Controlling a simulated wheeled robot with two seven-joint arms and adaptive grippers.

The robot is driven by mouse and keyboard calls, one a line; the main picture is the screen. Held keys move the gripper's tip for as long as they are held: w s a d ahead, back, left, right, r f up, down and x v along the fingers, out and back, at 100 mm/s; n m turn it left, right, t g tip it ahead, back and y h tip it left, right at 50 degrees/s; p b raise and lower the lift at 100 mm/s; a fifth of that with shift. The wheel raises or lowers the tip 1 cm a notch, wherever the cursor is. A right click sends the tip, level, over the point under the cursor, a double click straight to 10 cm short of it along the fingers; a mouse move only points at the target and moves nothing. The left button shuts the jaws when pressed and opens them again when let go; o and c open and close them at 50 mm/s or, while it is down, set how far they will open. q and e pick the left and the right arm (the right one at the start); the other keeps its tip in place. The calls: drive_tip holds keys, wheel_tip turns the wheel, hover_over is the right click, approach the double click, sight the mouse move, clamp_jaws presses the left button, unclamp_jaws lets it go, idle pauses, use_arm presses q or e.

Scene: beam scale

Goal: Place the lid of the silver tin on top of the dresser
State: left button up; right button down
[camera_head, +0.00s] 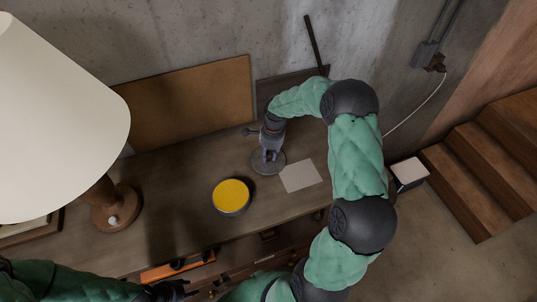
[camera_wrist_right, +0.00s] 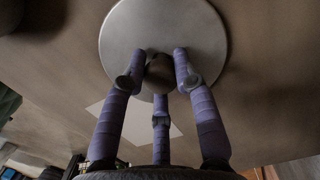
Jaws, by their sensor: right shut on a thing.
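The silver lid (camera_head: 268,166) is a round grey disc over the dresser top (camera_head: 180,190), to the upper right of the tin. My right gripper (camera_head: 271,148) points down at its middle. In the right wrist view the lid (camera_wrist_right: 125,35) lies flat, and my three purple fingers (camera_wrist_right: 160,75) are closed around its dark knob. I cannot tell whether the lid touches the dresser. The silver tin (camera_head: 232,211) stands open on the dresser, with yellow inside. My left gripper (camera_head: 172,290) is at the bottom edge, partly cut off; its fingers are unclear.
A white sheet (camera_head: 300,176) lies right of the lid. A lamp with a wooden base (camera_head: 115,208) and large shade (camera_head: 55,110) stands at left. A brown board (camera_head: 190,100) leans on the wall behind. An orange-edged drawer (camera_head: 178,267) shows at the front.

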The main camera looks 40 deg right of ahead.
drive_tip(key=shift+f, duration=0.2)
drive_tip(key=c, duration=1)
unclamp_jaws()
drive_tip(key=shift+o, duration=0.2)
drive_tip(key=shift+r, duration=0.1)
wheel_tip(320, 180, up, 12)
drive_tip(key=d, duration=0.1)
drive_tip(key=shift+s+d, duration=0.15)
drive_tip(key=shift+s, duration=0.1)
